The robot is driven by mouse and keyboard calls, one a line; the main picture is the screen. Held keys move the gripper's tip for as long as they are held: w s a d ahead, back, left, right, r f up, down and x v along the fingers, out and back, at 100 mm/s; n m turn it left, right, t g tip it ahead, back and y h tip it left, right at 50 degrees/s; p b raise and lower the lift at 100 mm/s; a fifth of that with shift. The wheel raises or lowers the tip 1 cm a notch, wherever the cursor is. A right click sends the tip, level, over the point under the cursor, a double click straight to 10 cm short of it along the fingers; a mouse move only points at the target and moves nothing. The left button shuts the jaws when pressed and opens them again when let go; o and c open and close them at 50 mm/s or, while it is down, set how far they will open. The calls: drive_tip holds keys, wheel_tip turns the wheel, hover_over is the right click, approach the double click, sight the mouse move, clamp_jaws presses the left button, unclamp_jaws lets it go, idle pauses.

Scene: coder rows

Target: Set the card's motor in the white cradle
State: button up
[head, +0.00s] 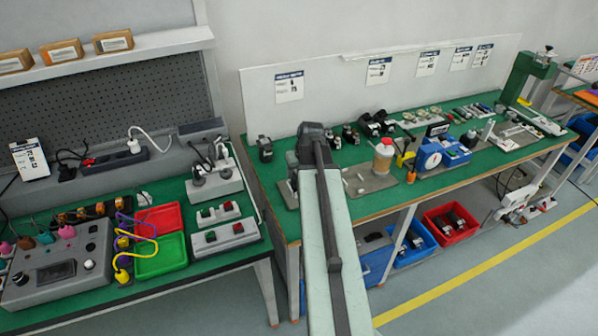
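Several white cards, one of them at the left end (289,86), hang on the white back panel of the right bench; their print is too small to read. Dark motor-like parts stand along the back of the green bench top: one at the left (265,148), a pair further right (350,133) and larger ones (376,123). I cannot tell which matches a card. No white cradle can be made out for certain; pale fixtures (516,136) lie at the right. My arm reaches over the bench's left part; my gripper is hidden behind it.
Below are a blue bin (410,250) and a red bin (450,226). The left bench holds a red tray (158,219), a green tray (161,256) and a grey control box (60,268).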

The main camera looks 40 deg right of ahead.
drive_tip(key=shift+f, duration=0.15)
drive_tip(key=o, duration=1.6)
drive_tip(key=shift+c, duration=0.2)
drive_tip(key=p+v, duration=0.7)
drive_tip(key=v, duration=0.1)
